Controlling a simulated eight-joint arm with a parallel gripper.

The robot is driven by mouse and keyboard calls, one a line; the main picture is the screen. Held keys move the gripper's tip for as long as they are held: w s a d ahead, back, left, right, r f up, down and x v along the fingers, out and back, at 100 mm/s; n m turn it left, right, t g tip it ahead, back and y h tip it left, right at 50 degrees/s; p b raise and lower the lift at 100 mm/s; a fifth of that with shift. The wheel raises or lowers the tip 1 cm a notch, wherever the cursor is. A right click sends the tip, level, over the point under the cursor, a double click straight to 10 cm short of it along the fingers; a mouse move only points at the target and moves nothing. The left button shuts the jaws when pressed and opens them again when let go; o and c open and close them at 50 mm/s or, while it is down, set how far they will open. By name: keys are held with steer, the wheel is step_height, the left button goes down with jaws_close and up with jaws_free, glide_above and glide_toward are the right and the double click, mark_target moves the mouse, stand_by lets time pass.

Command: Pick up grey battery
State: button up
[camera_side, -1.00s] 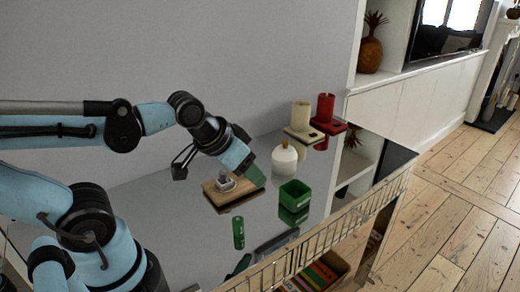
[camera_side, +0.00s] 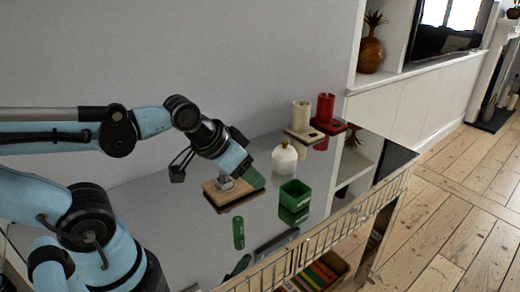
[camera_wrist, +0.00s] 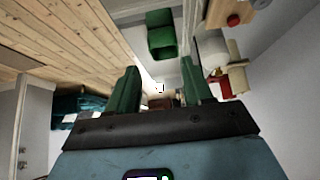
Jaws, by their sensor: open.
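My gripper (camera_side: 256,178) has green fingers and is tilted down over the glossy table, just right of a small wooden board (camera_side: 217,198). In the wrist view the two green fingers of my gripper (camera_wrist: 163,90) stand well apart, with nothing held between them. A small grey object (camera_side: 225,183) sits on the board, close to the left of my gripper; I cannot tell whether it is the grey battery. A green cylinder-like item (camera_side: 238,232) shows on the table in front of the board. No clearly recognisable grey battery shows in the wrist view.
An open green box (camera_side: 294,193) stands right of my gripper, and it also shows in the wrist view (camera_wrist: 161,42). Cream (camera_side: 301,114) and red (camera_side: 325,107) cylinders stand farther back. A wire rail (camera_side: 340,232) edges the table.

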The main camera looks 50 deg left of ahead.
steer(key=shift+o, duration=0.4)
steer(key=n+g+y, duration=0.7)
steer(key=n+y, duration=0.5)
steer(key=n, duration=0.6)
glide_toward(225, 174)
steer(key=x, duration=0.5)
steer(key=shift+w+a+f, duration=0.1)
steer(key=shift+a+f, duration=0.15)
steer(key=shift+f, duration=0.05)
steer(key=shift+a+r+x, duration=0.1)
steer(key=shift+r+x, duration=0.1)
steer(key=shift+x, duration=1.15)
steer(key=shift+a+r+x, duration=0.1)
steer(key=shift+r+x, duration=0.05)
steer(key=shift+x, duration=1.2)
